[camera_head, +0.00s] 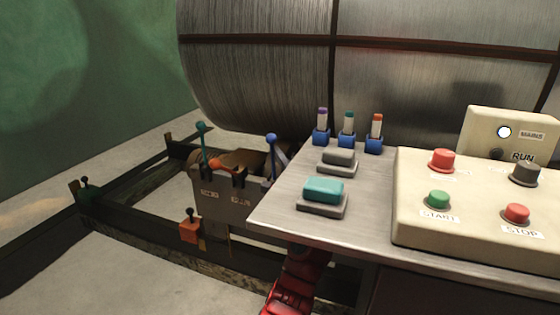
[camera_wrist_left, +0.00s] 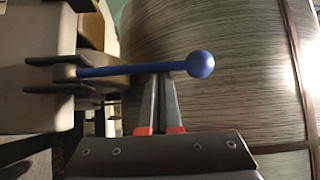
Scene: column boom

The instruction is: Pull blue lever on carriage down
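The blue lever (camera_head: 271,139) has a round ball knob and stands upright in a slot on the right side of the grey carriage (camera_head: 232,207). In the left wrist view the lever's blue shaft (camera_wrist_left: 120,71) runs sideways, with its ball on the right. My left gripper (camera_head: 282,157) is just to the right of the lever, partly hidden behind the table edge. In the wrist view its narrow fingers (camera_wrist_left: 164,82) lie close together, with tips at the shaft below the ball. The shaft is not between them; I cannot tell whether they touch. My right gripper is not in view.
A teal lever (camera_head: 202,145) and an orange-red lever (camera_head: 218,164) are also on the carriage. A metal table (camera_head: 368,222) with switches and a button box (camera_head: 470,217) stands to the right. A large metal drum (camera_head: 260,70) is behind. Dark rails (camera_head: 130,220) run below left.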

